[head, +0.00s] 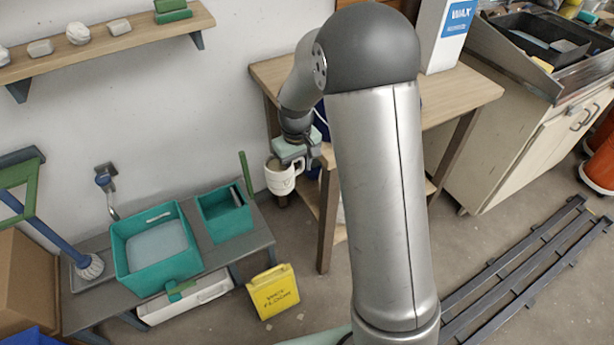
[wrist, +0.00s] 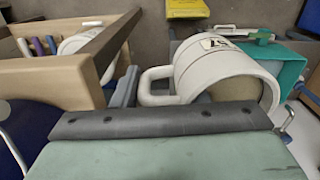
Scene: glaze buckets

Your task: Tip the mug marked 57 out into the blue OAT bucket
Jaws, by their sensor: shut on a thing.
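A white mug (head: 281,177) hangs at my gripper (head: 304,161), left of the wooden table and off the floor. In the head view it looks about upright. The mug (wrist: 215,70) also shows in the wrist view, with its handle toward a grey finger (wrist: 123,90) and a beige surface inside its mouth. My gripper is shut on it, at the handle side. A dark blue rounded thing (wrist: 22,125) shows at the left of the wrist view. I cannot tell whether it is the OAT bucket; no OAT lettering is readable.
A wooden table (head: 468,92) stands beside my gripper, with a white WAX box (head: 445,35) on it. Two teal tubs (head: 118,262) (head: 225,228) stand on a low grey bench (head: 97,305) at left.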

